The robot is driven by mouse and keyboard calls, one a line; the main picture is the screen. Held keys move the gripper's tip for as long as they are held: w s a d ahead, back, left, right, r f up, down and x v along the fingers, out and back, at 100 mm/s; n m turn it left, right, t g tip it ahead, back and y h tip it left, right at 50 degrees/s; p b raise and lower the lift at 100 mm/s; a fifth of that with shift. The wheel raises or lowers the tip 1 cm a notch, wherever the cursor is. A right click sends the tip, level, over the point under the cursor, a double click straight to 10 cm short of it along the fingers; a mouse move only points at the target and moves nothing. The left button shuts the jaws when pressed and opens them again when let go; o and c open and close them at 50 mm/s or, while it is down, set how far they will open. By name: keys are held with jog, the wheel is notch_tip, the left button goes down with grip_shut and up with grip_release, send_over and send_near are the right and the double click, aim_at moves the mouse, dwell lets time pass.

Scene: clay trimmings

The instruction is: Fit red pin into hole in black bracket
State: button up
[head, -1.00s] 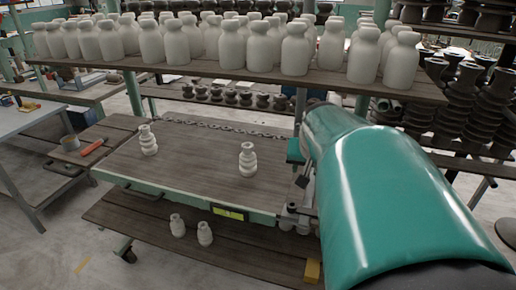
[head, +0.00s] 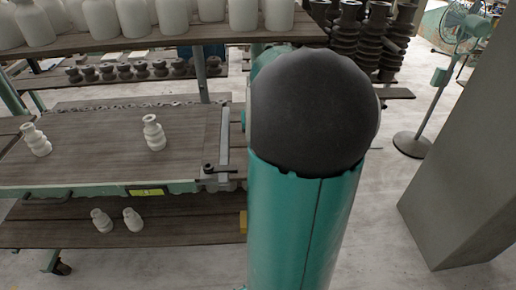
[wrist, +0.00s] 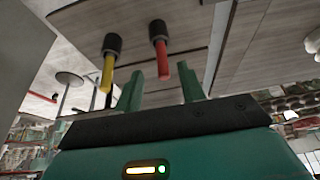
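The red pin (wrist: 161,58) shows in the wrist view, a red rod with a wide black end. Its red tip appears between the two green fingers of my gripper (wrist: 160,72). The fingers are apart, with visible space on both sides of the pin, so my gripper is open. I cannot tell how far in depth the pin is from the fingertips. I cannot make out the black bracket or its hole for certain in either view. In the head view, my arm hides my gripper and the pin.
A yellow pin (wrist: 107,74) with a black end is left of the red one. In the head view, white clay pieces (head: 153,133) stand on the wooden table (head: 90,135). Two more (head: 132,219) are on the lower shelf. A fan (head: 455,60) and grey pillar (head: 465,150) stand right.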

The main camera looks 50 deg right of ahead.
jog(key=shift+x, duration=2.8)
jog(key=shift+w, duration=0.2)
grip_shut()
